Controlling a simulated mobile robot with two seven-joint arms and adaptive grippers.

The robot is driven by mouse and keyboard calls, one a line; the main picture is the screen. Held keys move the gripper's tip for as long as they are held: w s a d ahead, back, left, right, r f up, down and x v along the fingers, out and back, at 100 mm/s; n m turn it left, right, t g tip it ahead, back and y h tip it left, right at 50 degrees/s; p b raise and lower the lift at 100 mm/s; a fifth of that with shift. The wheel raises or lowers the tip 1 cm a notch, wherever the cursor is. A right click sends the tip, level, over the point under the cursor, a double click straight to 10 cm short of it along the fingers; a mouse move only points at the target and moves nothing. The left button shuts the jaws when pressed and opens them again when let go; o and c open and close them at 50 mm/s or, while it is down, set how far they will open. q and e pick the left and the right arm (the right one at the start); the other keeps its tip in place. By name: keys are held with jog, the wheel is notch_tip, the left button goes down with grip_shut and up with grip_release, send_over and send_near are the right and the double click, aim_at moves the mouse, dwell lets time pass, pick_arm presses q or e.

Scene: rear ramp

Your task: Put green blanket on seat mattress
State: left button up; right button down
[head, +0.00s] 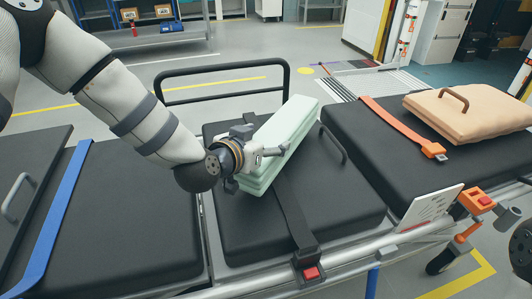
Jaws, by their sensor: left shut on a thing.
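The green blanket (290,125) is a pale mint, folded, long block. My left gripper (268,152) reaches in from the left and is shut on its near side. The blanket is over the middle black mattress section, which I take as the seat mattress (335,205). It lies at a slant, its far end toward the back right. I cannot tell whether its underside touches the mattress. The gripper hides part of the blanket's near side. My right gripper is not in view.
A black strap with a red buckle (311,273) crosses the middle section. A blue strap (52,215) lies on the left section. An orange strap (400,125) and a tan pillow (470,114) lie on the right section. A black rail (222,63) stands behind.

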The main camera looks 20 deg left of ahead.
pick_arm(q)
jog(key=f, duration=0.3)
jog(key=shift+w+f+b, duration=0.2)
jog(key=shift+f+b, duration=0.05)
jog(key=shift+b, duration=0.1)
jog(key=shift+r, duration=0.1)
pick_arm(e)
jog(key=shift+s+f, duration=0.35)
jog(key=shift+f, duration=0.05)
pick_arm(q)
jog(key=o, duration=1.9)
jog(key=shift+s, duration=0.1)
jog(key=shift+s, duration=0.1)
jog(key=p+v, duration=0.2)
jog(key=v, duration=0.9)
jog(key=shift+s+r, duration=0.15)
jog(key=shift+s, duration=0.2)
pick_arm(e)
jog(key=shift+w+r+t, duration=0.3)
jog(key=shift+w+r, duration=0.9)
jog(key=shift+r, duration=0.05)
pick_arm(q)
jog(key=shift+a, duration=0.15)
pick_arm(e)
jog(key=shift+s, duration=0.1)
